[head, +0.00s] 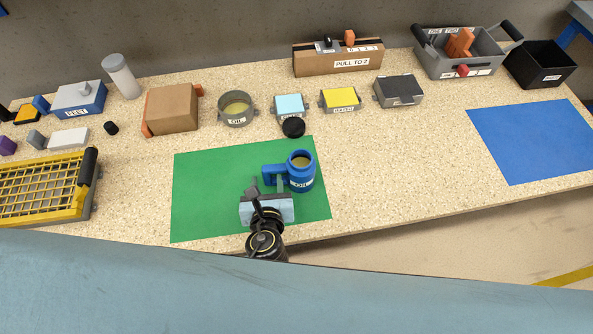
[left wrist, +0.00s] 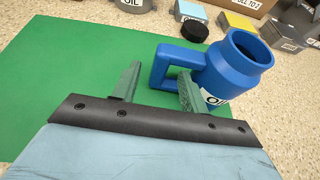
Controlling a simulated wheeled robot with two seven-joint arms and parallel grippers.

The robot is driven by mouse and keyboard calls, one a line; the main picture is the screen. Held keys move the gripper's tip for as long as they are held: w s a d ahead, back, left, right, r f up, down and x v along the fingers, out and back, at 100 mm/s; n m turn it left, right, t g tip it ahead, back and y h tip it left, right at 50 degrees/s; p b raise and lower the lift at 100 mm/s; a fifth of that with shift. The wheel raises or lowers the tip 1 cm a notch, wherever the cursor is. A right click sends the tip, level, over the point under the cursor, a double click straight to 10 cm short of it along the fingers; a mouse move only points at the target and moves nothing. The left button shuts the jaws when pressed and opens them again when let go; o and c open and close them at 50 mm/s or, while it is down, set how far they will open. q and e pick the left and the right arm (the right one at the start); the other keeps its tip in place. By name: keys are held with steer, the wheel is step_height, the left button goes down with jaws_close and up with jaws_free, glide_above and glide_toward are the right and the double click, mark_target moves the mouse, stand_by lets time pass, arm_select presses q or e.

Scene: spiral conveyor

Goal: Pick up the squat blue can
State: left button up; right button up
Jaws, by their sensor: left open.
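The squat blue can (head: 302,175) stands upright on the green mat (head: 205,190), its open mouth up, an "OIL" label on its side and a square handle on its left. It also shows in the left wrist view (left wrist: 232,68). My left gripper (head: 268,184) is open and empty, low over the mat on the near side of the handle. In the left wrist view, its two green fingers (left wrist: 157,82) are apart; the right finger overlaps the handle's lower part and the can's label. I cannot tell whether it touches. My right gripper is not in view.
A black round cap (head: 293,127) lies beyond the can. Behind it are an oil-labelled round tin (head: 236,108), a light-blue-topped box (head: 290,105) and a yellow-topped box (head: 340,99). A yellow grid tray (head: 40,190) is at left. The bench right of the mat is clear up to a blue mat (head: 535,140).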

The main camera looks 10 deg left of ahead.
arm_select(q)
steer(key=shift+w+a+f, duration=0.1)
steer(key=shift+w+f, duration=0.1)
steer(key=shift+w, duration=0.4)
steer(key=b+x, duration=0.1)
steer(key=x, duration=0.3)
steer(key=shift+w+f, duration=0.1)
steer(key=shift+w, duration=0.1)
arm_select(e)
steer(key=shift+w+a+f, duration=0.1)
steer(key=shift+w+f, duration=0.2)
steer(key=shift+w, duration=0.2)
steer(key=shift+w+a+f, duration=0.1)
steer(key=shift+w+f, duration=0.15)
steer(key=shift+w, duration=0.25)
arm_select(q)
steer(key=shift+c, duration=0.2)
jaws_close()
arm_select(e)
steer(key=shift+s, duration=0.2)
